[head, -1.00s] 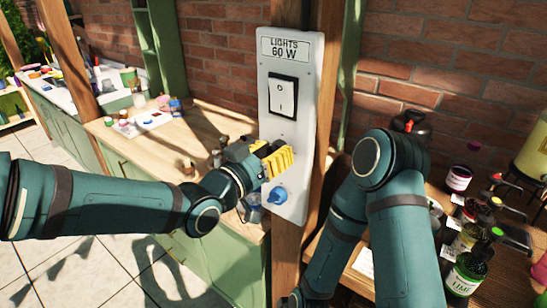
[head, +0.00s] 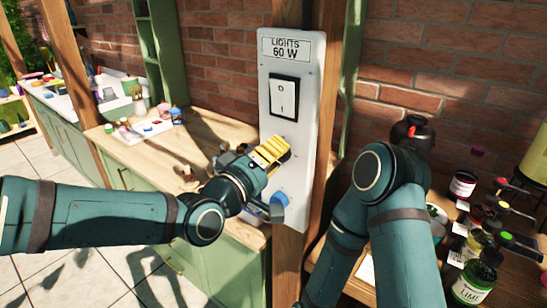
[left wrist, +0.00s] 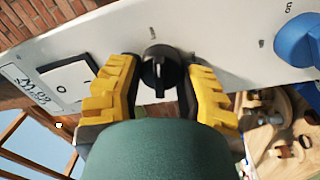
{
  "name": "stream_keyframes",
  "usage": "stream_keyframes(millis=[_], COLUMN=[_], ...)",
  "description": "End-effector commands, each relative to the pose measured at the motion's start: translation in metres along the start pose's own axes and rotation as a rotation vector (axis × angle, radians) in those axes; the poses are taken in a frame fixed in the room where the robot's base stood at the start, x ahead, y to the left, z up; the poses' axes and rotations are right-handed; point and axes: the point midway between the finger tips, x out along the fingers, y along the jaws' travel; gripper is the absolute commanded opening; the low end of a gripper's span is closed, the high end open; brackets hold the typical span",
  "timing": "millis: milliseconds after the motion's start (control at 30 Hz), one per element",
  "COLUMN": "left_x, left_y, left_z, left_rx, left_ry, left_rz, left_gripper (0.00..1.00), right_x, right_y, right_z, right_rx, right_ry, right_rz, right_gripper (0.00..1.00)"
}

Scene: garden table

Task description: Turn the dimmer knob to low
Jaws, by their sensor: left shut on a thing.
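A white panel (head: 305,80) headed "LIGHTS 60 W" is fixed to a wooden post. It carries a rocker switch (head: 283,97), a black knob and a blue knob (head: 278,201). The black knob (left wrist: 161,68) has a pale pointer line and shows between my fingers in the left wrist view; in the head view my gripper hides it. My left gripper (head: 268,156), with yellow fingers, is at the panel between switch and blue knob, shut on the black knob. The blue knob (left wrist: 298,40) is apart from the fingers. My right gripper is out of view.
A wooden counter (head: 195,140) lies behind my left arm. My bent right arm stands just right of the panel.

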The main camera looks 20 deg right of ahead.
Motion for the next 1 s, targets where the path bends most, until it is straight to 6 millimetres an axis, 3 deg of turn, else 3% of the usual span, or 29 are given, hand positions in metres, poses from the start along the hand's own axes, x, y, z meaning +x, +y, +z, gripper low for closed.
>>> stream_keyframes(millis=[400,967,1000], left_x=[0.0002,0.0003,0.0003], left_y=[-0.0003,0.0001,0.0001], left_z=[-0.0011,-0.0006,-0.0005], left_rx=[-0.186,-0.21,-0.21], left_ry=[0.016,0.017,0.016], left_rz=[-0.001,-0.001,-0.001], left_gripper=[0.03,0.03,0.55], right_x=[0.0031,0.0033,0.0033], right_y=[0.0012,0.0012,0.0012], right_z=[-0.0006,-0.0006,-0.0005], right_rx=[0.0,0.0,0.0], right_ry=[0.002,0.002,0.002], right_rz=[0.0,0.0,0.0], right_gripper=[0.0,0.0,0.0])
